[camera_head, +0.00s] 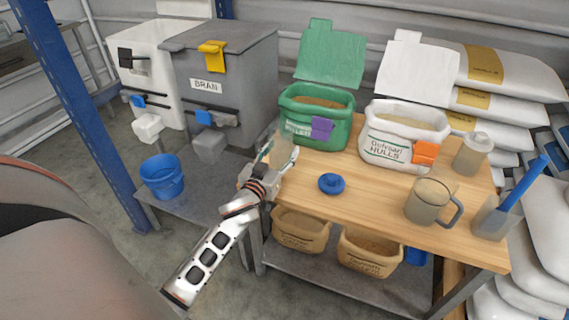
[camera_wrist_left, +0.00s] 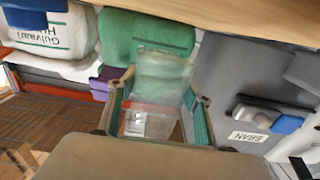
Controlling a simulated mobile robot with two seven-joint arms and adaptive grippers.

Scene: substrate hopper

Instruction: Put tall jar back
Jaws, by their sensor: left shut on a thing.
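The tall jar (camera_wrist_left: 160,75) is clear and see-through. It stands between the two fingers of my left gripper (camera_wrist_left: 158,105) in the left wrist view, and the fingers are shut on it. In the head view my left gripper (camera_head: 277,168) is at the left edge of the wooden table (camera_head: 375,205), beside the green tub. The jar is very faint there against the tub and grey bin, so its base and tilt are hard to tell. My right gripper is not in view.
An open green tub (camera_head: 316,133) and a white hulls tub (camera_head: 388,150) stand along the table's back. A blue round piece (camera_head: 331,184), a mug (camera_head: 428,203), a lidded jar (camera_head: 472,155) and a clear holder (camera_head: 495,219) are on the table. A grey bran bin (camera_head: 240,75) stands left.

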